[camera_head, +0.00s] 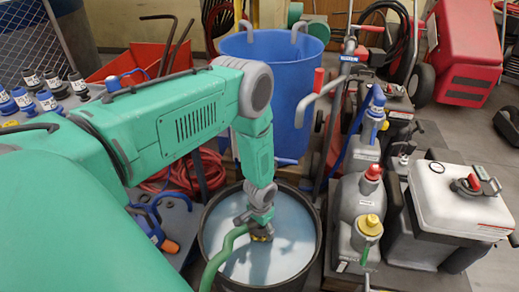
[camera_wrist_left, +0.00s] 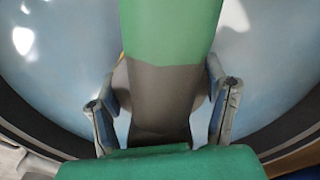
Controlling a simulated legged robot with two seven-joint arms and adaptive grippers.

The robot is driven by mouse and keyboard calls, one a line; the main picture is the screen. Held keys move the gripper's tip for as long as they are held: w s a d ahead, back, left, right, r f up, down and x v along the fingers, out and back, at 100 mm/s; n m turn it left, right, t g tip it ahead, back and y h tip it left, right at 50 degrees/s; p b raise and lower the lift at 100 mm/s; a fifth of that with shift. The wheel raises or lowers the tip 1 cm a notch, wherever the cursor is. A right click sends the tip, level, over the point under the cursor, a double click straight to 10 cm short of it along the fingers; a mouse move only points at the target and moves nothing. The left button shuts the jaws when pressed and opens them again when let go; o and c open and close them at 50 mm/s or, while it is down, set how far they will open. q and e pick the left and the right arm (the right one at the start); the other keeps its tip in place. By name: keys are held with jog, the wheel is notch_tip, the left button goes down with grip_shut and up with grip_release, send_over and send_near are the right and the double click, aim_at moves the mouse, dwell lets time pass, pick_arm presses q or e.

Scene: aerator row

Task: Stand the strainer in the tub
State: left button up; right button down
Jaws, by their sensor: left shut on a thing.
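The tub (camera_head: 318,238) is a round, dark-rimmed vessel of pale blue water, low in the middle of the head view. My left gripper (camera_head: 259,220) points down inside its outline, above the water. It is shut on the strainer (camera_head: 263,238), a small brass-coloured end with a green hose (camera_head: 226,246) curving away to the lower left. In the left wrist view the two fingers of my left gripper (camera_wrist_left: 164,108) lie either side of a grey piece below a green band. Whether the strainer touches the water or the tub floor I cannot tell. My right gripper is not in view.
A large blue bin (camera_head: 285,75) stands behind the tub. Grey canisters (camera_head: 354,205) and a white-lidded box (camera_head: 455,195) crowd the right. A coiled red hose (camera_head: 185,172) and a blue-handled tool (camera_head: 150,222) lie left of the tub.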

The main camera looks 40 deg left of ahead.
pick_arm(q)
jog(key=shift+a+f+b, duration=0.1)
jog(key=shift+f+b, duration=4.9)
jog(key=shift+f, duration=8)
jog(key=shift+f, duration=0.5)
jog(key=o, duration=1.5)
jog(key=shift+o, duration=0.2)
jog(key=shift+r, duration=0.1)
jog(key=shift+w+r, duration=0.1)
jog(key=shift+r, duration=0.4)
notch_tip(320, 180, up, 11)
jog(key=shift+f, duration=0.15)
